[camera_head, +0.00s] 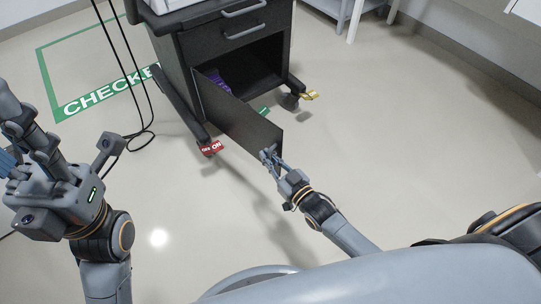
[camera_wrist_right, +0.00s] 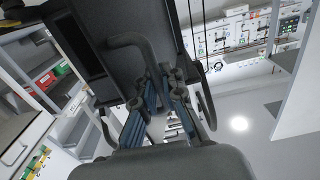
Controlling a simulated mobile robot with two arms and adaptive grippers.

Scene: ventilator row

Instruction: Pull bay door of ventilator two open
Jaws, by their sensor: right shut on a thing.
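Ventilator two's dark cart (camera_head: 180,65) stands at the top middle of the head view. Its bay door (camera_head: 238,118) stands swung out from the front, hinged at the left, and the bay (camera_head: 245,72) behind it is open. My right gripper (camera_head: 268,156) is at the door's free edge, shut on the door handle. In the wrist view the handle (camera_wrist_right: 128,40) is a dark bent bar, and the blue fingers (camera_wrist_right: 158,95) close around its lower part. My left gripper (camera_head: 8,160) is at the left edge, partly cut off, away from the cart.
A purple item (camera_head: 218,82) lies in the bay. A drawer handle (camera_head: 245,30) is above. Red tags (camera_head: 210,147) and a yellow tag (camera_head: 309,96) mark the casters. Black cables (camera_head: 137,100) hang to the floor by a green floor marking (camera_head: 75,108). The floor right is clear.

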